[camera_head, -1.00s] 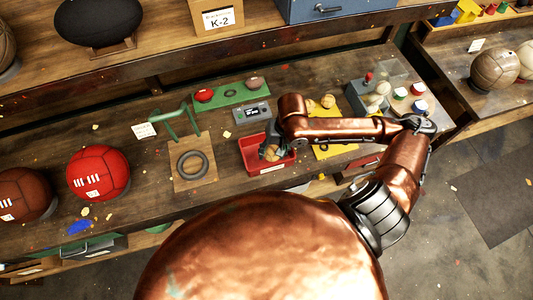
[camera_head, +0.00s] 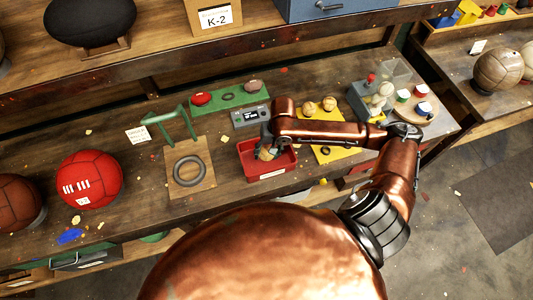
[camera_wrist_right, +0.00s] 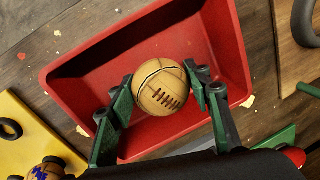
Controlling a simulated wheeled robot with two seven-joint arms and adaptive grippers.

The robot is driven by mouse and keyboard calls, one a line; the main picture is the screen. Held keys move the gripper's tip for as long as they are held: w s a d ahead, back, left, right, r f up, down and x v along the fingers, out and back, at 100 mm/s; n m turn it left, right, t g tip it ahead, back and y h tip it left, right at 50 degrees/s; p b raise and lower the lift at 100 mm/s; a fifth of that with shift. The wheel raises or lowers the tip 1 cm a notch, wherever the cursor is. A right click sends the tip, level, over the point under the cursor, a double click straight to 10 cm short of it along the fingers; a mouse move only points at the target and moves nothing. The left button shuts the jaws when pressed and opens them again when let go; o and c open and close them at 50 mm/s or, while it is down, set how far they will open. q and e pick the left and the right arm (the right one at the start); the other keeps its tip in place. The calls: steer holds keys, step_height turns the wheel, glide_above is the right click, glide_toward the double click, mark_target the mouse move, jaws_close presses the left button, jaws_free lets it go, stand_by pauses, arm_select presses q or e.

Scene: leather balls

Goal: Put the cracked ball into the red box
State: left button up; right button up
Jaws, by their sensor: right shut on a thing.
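The cracked ball (camera_wrist_right: 160,86) is small and tan, with dark stitches and a dark crack line across its upper part. My right gripper (camera_wrist_right: 163,90) is shut on it, one green finger on each side. The ball is over the red box (camera_wrist_right: 80,92) in the right wrist view; how far it is above the floor of the box I cannot tell. In the head view the ball (camera_head: 267,153) shows within the outline of the red box (camera_head: 268,174), below my right gripper (camera_head: 265,148). My left gripper is not in view.
A yellow mat (camera_head: 335,148) with small tan balls (camera_head: 329,104) lies right of the box. A board with a dark ring (camera_head: 190,171) is to the left, and a grey device (camera_head: 250,115) is behind. A large red ball (camera_head: 89,179) stands far left.

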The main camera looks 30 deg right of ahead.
steer(key=shift+f, duration=0.2)
steer(key=shift+f+p, duration=0.35)
steer(key=shift+p, duration=0.05)
steer(key=o, duration=1.2)
steer(key=shift+o, duration=0.2)
steer(key=shift+w+r+b, duration=0.1)
steer(key=shift+r+b, duration=0.2)
steer(key=shift+b, duration=0.05)
steer(key=r, duration=0.4)
steer(key=d+r+p, duration=0.1)
steer(key=r, duration=0.3)
steer(key=s+d+r, duration=0.1)
steer(key=r, duration=0.3)
steer(key=shift+r, duration=0.2)
